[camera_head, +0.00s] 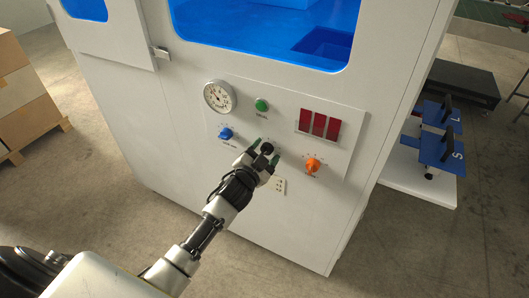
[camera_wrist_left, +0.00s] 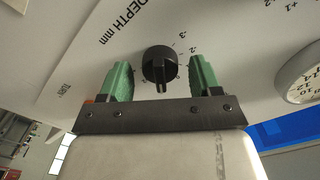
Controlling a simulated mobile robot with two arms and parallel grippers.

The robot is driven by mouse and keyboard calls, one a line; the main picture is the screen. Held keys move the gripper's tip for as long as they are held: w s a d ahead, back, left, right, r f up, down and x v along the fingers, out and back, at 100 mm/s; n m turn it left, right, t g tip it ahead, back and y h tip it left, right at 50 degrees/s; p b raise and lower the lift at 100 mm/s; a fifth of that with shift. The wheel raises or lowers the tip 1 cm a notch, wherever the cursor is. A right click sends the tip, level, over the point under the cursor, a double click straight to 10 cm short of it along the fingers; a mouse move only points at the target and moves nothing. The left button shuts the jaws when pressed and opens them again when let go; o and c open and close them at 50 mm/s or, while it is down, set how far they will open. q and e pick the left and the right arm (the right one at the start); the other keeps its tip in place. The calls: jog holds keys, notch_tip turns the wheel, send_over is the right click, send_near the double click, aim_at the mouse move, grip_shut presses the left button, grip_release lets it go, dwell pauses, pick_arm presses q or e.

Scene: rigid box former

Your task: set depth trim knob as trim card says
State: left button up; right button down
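The black depth knob (camera_head: 267,148) is on the white machine's control panel, between a blue knob and an orange knob. In the left wrist view the same black knob (camera_wrist_left: 160,65) sits beside the print "DEPTH mm", with scale marks such as -3 and -2 around it. Its ridge points toward the gripper's palm. My left gripper (camera_head: 262,157) is open, its green fingers on either side of the knob with a gap on each side; it also shows in the left wrist view (camera_wrist_left: 161,80). I cannot make out a readable trim card. My right gripper is not in view.
The panel also carries a round gauge (camera_head: 219,96), a green button (camera_head: 261,105), the blue knob (camera_head: 225,133), the orange knob (camera_head: 313,165), red displays (camera_head: 318,125) and a small pale plate (camera_head: 279,186). Blue stands (camera_head: 440,148) are at right, boxes (camera_head: 22,100) at left.

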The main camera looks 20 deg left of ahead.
pick_arm(q)
jog(key=s, duration=1)
jog(key=shift+s+a, duration=0.4)
jog(key=shift+a, duration=0.05)
jog(key=s+f+n+g+y+p, duration=0.15)
jog(key=s+f+g, duration=0.3)
jog(key=f, duration=0.75)
jog(key=s+f+n+g+p, duration=0.25)
jog(key=s+f, duration=0.35)
jog(key=f, duration=0.6)
jog(key=s+f+g+p, duration=0.1)
jog(key=s+f+g, duration=0.4)
jog(key=s, duration=1)
jog(key=s+f+n+g+p, duration=0.1)
jog(key=s+f+g, duration=0.4)
jog(key=s+f, duration=0.6)
jog(key=s+d+p, duration=0.1)
jog(key=s, duration=0.4)
jog(key=shift+n, duration=0.3)
